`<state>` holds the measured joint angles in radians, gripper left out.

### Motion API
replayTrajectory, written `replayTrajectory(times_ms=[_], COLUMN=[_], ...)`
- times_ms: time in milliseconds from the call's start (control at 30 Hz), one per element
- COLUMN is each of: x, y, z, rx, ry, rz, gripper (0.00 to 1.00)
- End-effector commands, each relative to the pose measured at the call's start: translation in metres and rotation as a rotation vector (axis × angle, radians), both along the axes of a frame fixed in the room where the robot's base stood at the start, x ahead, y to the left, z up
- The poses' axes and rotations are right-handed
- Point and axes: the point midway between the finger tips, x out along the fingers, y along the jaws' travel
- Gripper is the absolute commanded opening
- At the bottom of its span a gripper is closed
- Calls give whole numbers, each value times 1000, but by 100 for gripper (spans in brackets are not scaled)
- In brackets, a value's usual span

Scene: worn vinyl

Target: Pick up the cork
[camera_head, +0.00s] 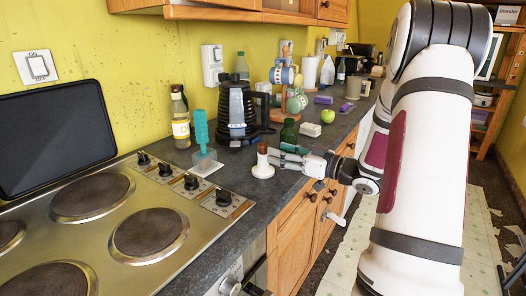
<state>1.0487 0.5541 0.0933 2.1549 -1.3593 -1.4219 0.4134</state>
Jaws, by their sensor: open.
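A small brown cork-like piece (262,148) stands upright on top of a white, round-based object (263,170) near the front edge of the dark counter. I cannot tell whether the two are separate pieces. My gripper (279,154) reaches in from the right, low over the counter edge. Its grey-green fingers point left toward the brown piece and are apart, with nothing seen between them. The fingertips are close to the brown piece; whether they touch it cannot be told.
A green bottle (289,131) stands just behind my fingers. A teal brush-like thing (202,130), a black kettle (236,112) and an oil bottle (180,120) stand to the left and behind. A white block (310,129) and a green apple (328,116) lie farther back. The hob (185,215) is at front left.

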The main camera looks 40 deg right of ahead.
Motion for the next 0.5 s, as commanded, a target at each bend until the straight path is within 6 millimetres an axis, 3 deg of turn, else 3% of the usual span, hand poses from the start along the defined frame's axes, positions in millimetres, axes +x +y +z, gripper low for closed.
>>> replayTrajectory(times_ms=[267, 500], x=[37, 41], y=[11, 12], z=[2, 2], rx=[-2, -1], ry=[-2, 0], rz=[1, 0], gripper=[50, 50])
